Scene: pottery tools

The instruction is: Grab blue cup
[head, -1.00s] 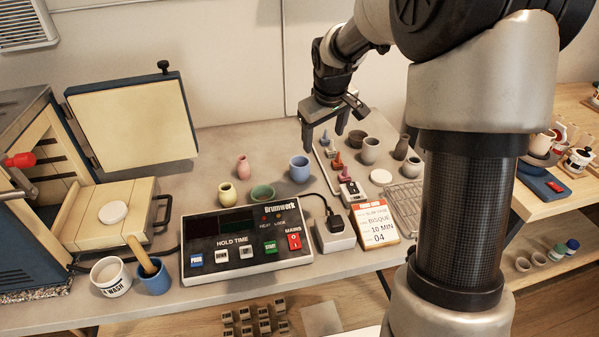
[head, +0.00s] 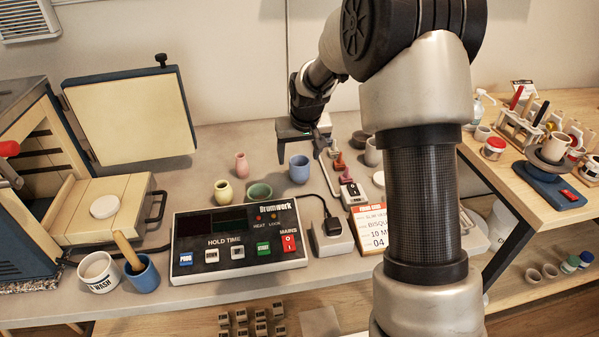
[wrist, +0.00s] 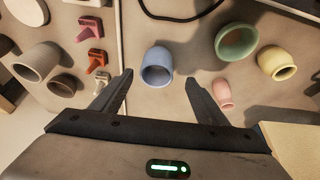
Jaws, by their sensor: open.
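The blue cup (head: 299,169) stands upright on the grey table behind the control box. In the wrist view the blue cup (wrist: 157,72) appears near the top middle, roughly in line with the gap between my fingers. My gripper (head: 299,153) is open and empty, just behind or above the cup in the head view. In the wrist view the two fingers of my gripper (wrist: 159,80) are spread wide on either side below the cup. I cannot tell the exact height gap.
A green bowl (head: 259,192), a yellow pot (head: 224,192) and a pink vase (head: 242,166) stand left of the cup. Coloured stamps (head: 340,162) and a grey pot (head: 373,152) stand right. The control box (head: 238,240) lies in front. Another blue cup (head: 146,277) holds a wooden handle.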

